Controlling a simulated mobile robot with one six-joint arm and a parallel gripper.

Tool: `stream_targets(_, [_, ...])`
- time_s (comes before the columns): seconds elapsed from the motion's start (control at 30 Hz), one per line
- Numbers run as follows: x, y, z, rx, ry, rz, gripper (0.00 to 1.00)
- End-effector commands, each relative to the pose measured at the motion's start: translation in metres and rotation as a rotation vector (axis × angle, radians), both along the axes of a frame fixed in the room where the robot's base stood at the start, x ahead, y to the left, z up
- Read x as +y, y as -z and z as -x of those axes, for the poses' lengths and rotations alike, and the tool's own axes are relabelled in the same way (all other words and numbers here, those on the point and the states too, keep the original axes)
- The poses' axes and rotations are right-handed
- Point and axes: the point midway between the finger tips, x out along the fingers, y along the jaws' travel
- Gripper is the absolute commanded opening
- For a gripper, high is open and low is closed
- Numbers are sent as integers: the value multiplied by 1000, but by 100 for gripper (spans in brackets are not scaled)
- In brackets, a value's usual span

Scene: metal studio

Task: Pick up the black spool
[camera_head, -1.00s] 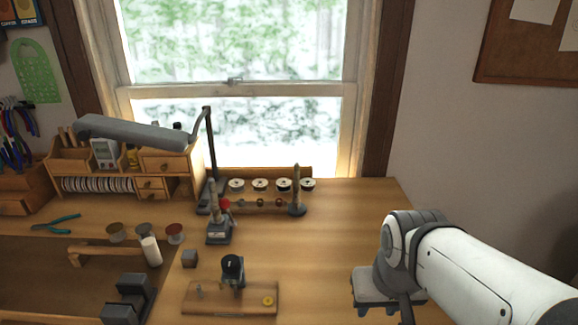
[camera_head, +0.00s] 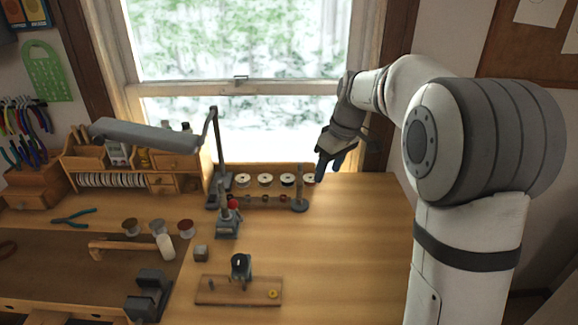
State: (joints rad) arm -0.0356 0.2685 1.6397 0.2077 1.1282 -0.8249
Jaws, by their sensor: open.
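Several pale-topped spools stand in a row on the wooden rack (camera_head: 258,201) below the window. Their sides are small and dim, but one right of the middle (camera_head: 287,180) has a dark side and looks like the black spool. The rightmost spool (camera_head: 309,178) is partly behind my gripper. My gripper (camera_head: 328,171) is open and points down at the right end of the rack, close to that rightmost spool. I cannot tell whether it touches it. Nothing shows between its fingers.
A lamp post (camera_head: 217,160) rises left of the rack, and a short dark post (camera_head: 300,190) stands in front of its right end. A small vise-like tool (camera_head: 228,222) is in front. The right tabletop (camera_head: 350,240) is clear.

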Motion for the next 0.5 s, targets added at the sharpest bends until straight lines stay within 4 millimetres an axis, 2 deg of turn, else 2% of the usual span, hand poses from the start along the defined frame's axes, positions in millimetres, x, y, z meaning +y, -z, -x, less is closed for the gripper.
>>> stream_targets(0.03, [5,-4,-22,1,-58,-9,54])
stream_targets(0.1, [13,-3,-50,-6,-145,-24,54])
stream_targets(0.27, [29,8,-103,-27,-335,-59,54])
stream_targets(0.5, [51,54,-161,-77,-591,-111,54])
